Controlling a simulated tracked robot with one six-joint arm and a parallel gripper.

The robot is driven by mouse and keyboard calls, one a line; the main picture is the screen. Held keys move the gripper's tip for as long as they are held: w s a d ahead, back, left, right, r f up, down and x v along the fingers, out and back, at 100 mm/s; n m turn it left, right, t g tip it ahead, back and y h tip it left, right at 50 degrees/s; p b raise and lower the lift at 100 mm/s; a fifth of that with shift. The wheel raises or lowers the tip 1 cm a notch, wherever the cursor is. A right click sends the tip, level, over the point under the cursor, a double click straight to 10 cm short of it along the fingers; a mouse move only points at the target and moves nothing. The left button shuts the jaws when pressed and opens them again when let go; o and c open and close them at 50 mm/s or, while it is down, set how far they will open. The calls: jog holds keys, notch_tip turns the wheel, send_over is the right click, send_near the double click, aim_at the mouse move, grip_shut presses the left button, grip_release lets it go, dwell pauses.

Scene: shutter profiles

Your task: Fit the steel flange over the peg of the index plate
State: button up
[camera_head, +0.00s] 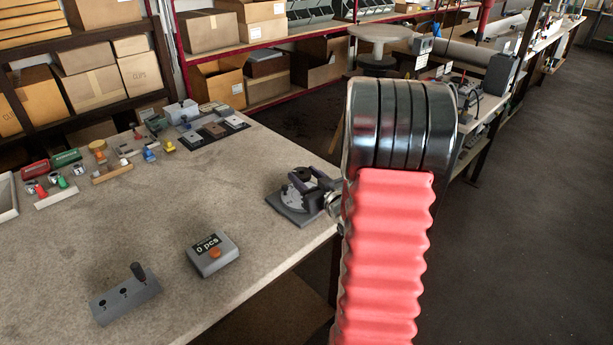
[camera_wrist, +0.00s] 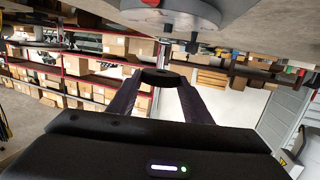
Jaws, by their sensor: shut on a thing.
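The index plate (camera_head: 292,213) sits at the right edge of the workbench, a grey square base with a round part on it. Its grey disc also shows at the top of the wrist view (camera_wrist: 190,12), which is upside down. My gripper (camera_wrist: 163,82) is shut on the flange (camera_wrist: 163,77), a dark round ring between the fingertips. The flange is apart from the plate in the wrist view. In the head view my gripper (camera_head: 322,186) is at the plate, partly hidden by my red-sleeved arm. I cannot make out the peg clearly.
On the workbench (camera_head: 160,215) are a grey box reading "0 pcs" (camera_head: 213,254) and a grey block with a dark pin (camera_head: 125,295). Several small parts and trays stand along the back. Shelves with cardboard boxes (camera_head: 92,85) are behind. The bench middle is clear.

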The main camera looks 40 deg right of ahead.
jog(key=shift+f, duration=2.5)
jog(key=shift+f, duration=0.95)
jog(key=o, duration=1.4)
jog(key=shift+o, duration=0.2)
jog(key=shift+s, duration=0.15)
jog(key=v, duration=1.3)
jog(key=shift+s+a, duration=0.15)
jog(key=shift+s, duration=0.15)
